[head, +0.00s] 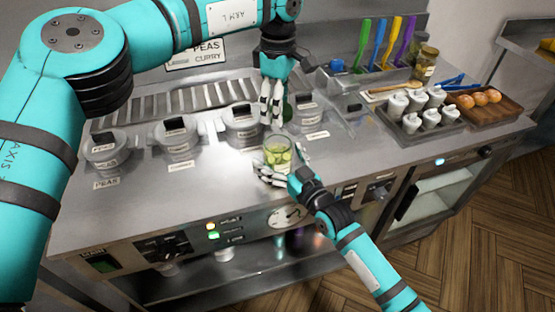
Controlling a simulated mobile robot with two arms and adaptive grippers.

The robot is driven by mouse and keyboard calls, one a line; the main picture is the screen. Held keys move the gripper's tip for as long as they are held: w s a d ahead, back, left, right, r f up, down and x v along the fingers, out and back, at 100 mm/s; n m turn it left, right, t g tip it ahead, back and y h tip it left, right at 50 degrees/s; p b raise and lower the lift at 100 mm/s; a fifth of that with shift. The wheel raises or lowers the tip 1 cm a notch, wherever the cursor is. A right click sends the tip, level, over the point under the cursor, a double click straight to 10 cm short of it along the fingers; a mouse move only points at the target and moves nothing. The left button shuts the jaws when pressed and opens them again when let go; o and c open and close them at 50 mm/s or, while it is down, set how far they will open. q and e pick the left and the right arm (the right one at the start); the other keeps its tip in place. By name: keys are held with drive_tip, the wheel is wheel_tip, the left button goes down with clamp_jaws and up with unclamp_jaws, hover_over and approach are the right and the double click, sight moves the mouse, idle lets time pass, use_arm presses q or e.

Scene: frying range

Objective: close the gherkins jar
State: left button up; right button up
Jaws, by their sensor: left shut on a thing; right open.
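The gherkins jar (278,155) is a clear glass jar with green slices, standing upright on the steel counter near its front middle. Its top looks open.
Lidded pots (172,137) stand in a row at the left behind the jar. A dark tray (412,137) of white cups and a wooden board (510,108) with buns are at the right. Another jar (424,68) stands at the back right. The counter left of the jar is clear.

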drive_tip(key=shift+w+a, duration=0.15)
drive_tip(key=shift+w, duration=0.1)
drive_tip(key=c, duration=1.8)
use_arm(q)
hover_over(279, 132)
drive_tip(key=s, duration=0.3)
drive_tip(key=shift+f, duration=2.4)
use_arm(e)
drive_tip(key=shift+o, duration=0.2)
use_arm(q)
drive_tip(key=shift+f, duration=0.1)
drive_tip(key=shift+w+f, duration=0.1)
drive_tip(key=shift+f, duration=0.7)
drive_tip(key=shift+f, duration=0.55)
